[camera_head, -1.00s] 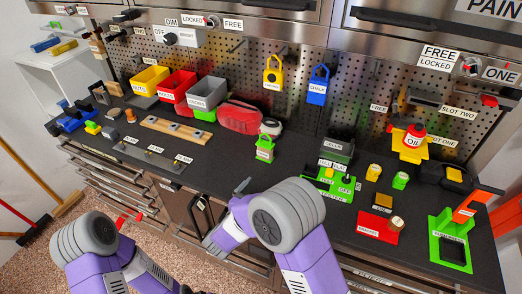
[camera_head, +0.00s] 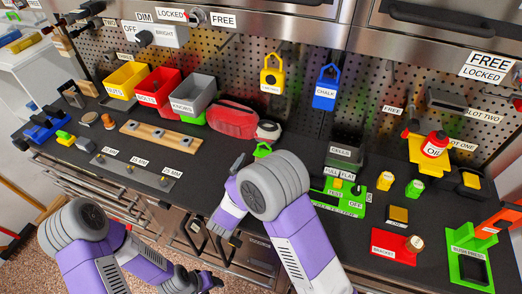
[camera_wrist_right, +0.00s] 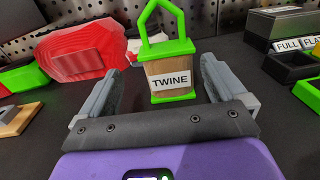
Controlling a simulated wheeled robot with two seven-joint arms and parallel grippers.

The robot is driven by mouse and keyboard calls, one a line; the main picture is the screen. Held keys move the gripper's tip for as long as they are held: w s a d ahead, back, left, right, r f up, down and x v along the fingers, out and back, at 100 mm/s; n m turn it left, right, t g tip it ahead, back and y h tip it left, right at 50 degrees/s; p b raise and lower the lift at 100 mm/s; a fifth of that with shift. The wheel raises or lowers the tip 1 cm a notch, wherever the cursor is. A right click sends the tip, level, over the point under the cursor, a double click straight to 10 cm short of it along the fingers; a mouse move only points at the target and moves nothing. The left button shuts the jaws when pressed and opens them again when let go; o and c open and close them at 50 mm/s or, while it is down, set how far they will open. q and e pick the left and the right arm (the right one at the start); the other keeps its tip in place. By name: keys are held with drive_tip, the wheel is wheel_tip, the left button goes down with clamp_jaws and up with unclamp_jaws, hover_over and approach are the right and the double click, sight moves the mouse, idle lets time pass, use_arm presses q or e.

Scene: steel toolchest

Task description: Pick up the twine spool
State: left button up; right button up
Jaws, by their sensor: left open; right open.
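The twine spool (camera_wrist_right: 172,77) has a green base and top with a peaked green loop, a wooden-looking body and a white TWINE label. It stands upright on the dark worktop. In the head view only its green top (camera_head: 262,150) shows; my right arm hides the rest. My right gripper (camera_wrist_right: 158,82) is open, with its two fingers pointing at the spool, one to each side in the right wrist view. The spool stands ahead between them, and no contact shows. My left gripper (camera_head: 206,281) is open and empty, low in front of the chest, far from the spool.
A red pouch (camera_wrist_right: 78,50) lies left of the spool, with a white roll (camera_head: 268,130) close by. Dark bins and a green tester (camera_head: 340,202) stand to the right. The pegboard is behind.

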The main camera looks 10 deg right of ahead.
sight(266, 152)
drive_tip(key=shift+w+d+r, duration=0.15)
drive_tip(key=shift+w+d, duration=0.2)
drive_tip(key=shift+d, duration=0.4)
drive_tip(key=x, duration=0.4)
drive_tip(key=shift+w+d, duration=0.2)
drive_tip(key=shift+d, duration=0.2)
drive_tip(key=c, duration=1.2)
use_arm(q)
drive_tip(key=shift+s+r+p, duration=0.3)
drive_tip(key=shift+r+p, duration=0.55)
use_arm(e)
wheel_tip(266, 152, up, 10)
drive_tip(key=shift+f, duration=0.1)
